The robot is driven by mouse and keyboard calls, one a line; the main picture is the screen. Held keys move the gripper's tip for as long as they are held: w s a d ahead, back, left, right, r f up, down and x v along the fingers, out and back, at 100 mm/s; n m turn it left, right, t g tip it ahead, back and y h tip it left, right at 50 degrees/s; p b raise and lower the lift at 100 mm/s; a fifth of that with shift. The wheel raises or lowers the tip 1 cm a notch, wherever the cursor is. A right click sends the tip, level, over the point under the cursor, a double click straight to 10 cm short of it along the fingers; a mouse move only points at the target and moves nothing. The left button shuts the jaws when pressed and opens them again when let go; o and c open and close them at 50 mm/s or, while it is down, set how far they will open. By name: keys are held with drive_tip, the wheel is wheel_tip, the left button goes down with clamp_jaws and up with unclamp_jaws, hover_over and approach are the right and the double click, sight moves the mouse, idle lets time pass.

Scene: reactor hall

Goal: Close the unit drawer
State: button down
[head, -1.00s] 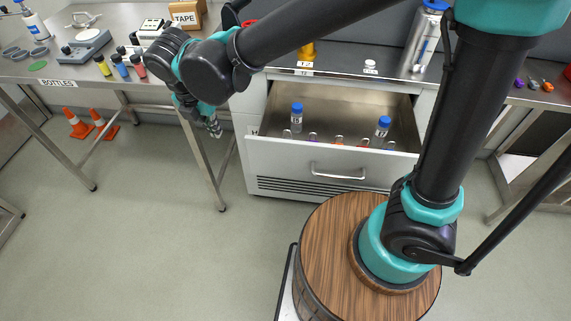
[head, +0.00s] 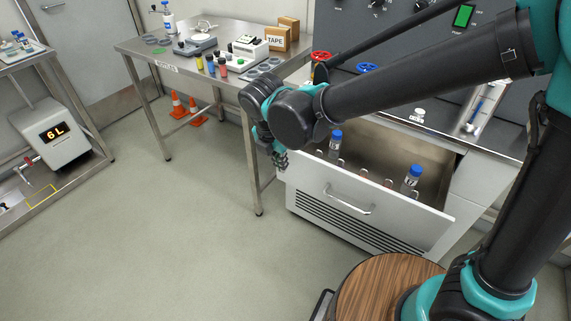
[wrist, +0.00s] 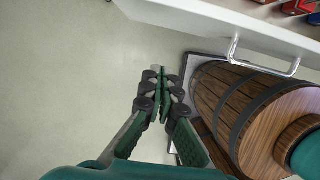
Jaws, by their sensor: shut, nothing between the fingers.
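The unit drawer (head: 385,206) is a white-fronted drawer standing open under the grey control unit, with a metal bar handle (head: 348,203) on its front. In the wrist view the drawer front (wrist: 215,22) crosses the top and its handle (wrist: 262,62) shows at the upper right. Blue-capped bottles (head: 336,141) (head: 411,178) and several smaller items are inside the drawer. My gripper (head: 281,158) hangs at the drawer's left front corner in the head view. In the wrist view my gripper (wrist: 160,75) is shut and empty, pointing at the floor area below the drawer front, apart from the handle.
A cart with a 6L display (head: 55,133) is at far left.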

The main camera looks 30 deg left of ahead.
sight(293, 169)
drive_tip(key=w+f, duration=0.1)
drive_tip(key=f, duration=0.1)
drive_tip(key=w+f, duration=0.2)
drive_tip(key=f, duration=0.1)
drive_tip(key=w+f, duration=0.1)
drive_tip(key=f, duration=0.1)
drive_tip(key=shift+w+d+f, duration=0.2)
drive_tip(key=shift+w, duration=0.7)
drive_tip(key=shift+w, duration=0.15)
drive_tip(key=w, duration=0.9)
drive_tip(key=w+d, duration=0.1)
drive_tip(key=w, duration=0.8)
drive_tip(key=w+d, duration=0.1)
drive_tip(key=w, duration=0.8)
drive_tip(key=shift+d, duration=0.1)
drive_tip(key=shift+r, duration=0.1)
